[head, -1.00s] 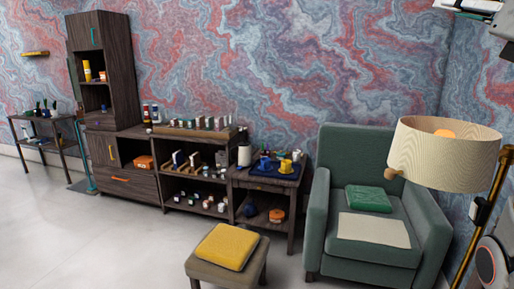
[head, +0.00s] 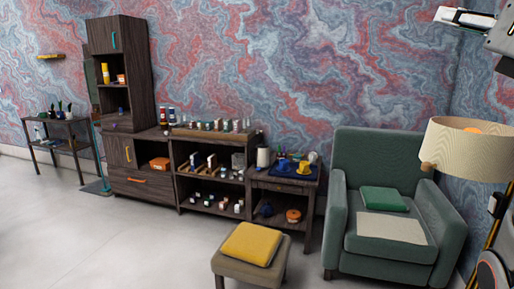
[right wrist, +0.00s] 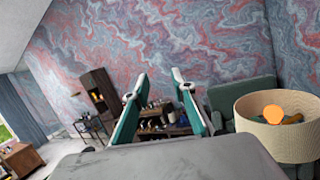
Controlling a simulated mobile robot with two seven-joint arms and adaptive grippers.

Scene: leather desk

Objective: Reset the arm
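My right gripper (head: 447,16) is at the top right corner of the head view, high in front of the marbled wall, with its fingers toward the left. In the right wrist view, its two fingers (right wrist: 159,76) stand well apart with nothing between them, so it is open and empty. It touches nothing that I can see. My left gripper is not in view.
A lamp with a cream shade (head: 465,148) stands below my right gripper, beside a green armchair (head: 375,158). A stool (head: 240,271) with a yellow cushion (head: 249,243) is in front. Dark shelves (head: 140,187) with several small items line the wall. The floor at left is clear.

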